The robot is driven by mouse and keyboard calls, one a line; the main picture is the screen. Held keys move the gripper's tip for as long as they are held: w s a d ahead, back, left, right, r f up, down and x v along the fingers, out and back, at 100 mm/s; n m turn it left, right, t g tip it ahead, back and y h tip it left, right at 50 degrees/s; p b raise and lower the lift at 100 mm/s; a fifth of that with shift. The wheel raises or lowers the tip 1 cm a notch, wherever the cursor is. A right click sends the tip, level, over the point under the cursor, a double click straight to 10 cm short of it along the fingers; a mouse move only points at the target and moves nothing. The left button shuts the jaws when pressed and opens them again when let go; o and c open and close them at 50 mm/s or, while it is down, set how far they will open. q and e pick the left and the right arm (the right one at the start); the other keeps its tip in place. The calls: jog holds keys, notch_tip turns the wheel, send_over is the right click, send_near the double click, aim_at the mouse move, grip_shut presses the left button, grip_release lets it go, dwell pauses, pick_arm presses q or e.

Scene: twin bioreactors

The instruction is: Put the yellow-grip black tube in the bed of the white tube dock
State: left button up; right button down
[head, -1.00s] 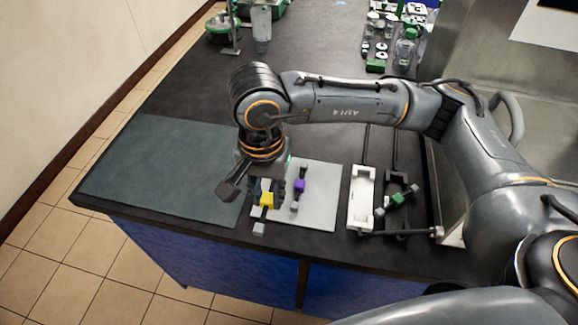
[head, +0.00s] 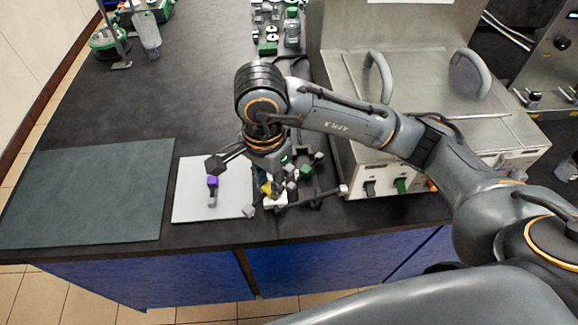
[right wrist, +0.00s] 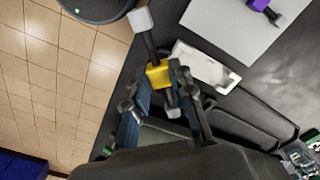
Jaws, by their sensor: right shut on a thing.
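My right gripper (head: 270,187) is shut on the yellow grip of the black tube (head: 266,188), low near the bench's front edge. In the right wrist view the yellow grip (right wrist: 158,76) sits between the fingertips, with light grey ends above and below. The white tube dock (head: 277,203) is mostly hidden under the gripper in the head view. In the right wrist view the white dock (right wrist: 203,66) lies right of the tube, its visible bed empty. The tube appears above bench level; its exact height is unclear. My left gripper is not in view.
A purple-grip tube (head: 212,182) lies on a pale board (head: 185,206) to the left. A green-grip tube (head: 307,170) is on a black dock (head: 318,190), close right of the gripper. A steel machine (head: 400,165) stands further right. A dark mat (head: 90,190) covers the left bench.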

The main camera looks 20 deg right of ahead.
jog(key=w+d+f+p, duration=0.1)
jog(key=w+f, duration=0.2)
jog(key=w+d+f+p, duration=0.1)
jog(key=w+f, duration=0.2)
jog(key=w, duration=0.1)
jog(key=w+d+f+p, duration=0.1)
jog(key=w+d+f, duration=0.1)
jog(key=w+f, duration=0.1)
jog(key=shift+w+d+p, duration=0.1)
jog(key=shift+w+p, duration=0.25)
jog(key=shift+w, duration=0.3)
notch_tip(320, 180, down, 3)
jog(key=shift+d+r+p, duration=0.1)
jog(key=shift+p, duration=0.85)
jog(key=shift+w+f, duration=0.1)
jog(key=shift+f, duration=0.1)
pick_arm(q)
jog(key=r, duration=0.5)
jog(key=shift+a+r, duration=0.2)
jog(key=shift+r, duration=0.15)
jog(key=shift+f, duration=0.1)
pick_arm(e)
jog(key=shift+f, duration=0.1)
jog(key=shift+f+b, duration=0.15)
jog(key=shift+b, duration=0.2)
jog(key=c, duration=1.1)
grip_release()
jog(key=shift+c, duration=0.2)
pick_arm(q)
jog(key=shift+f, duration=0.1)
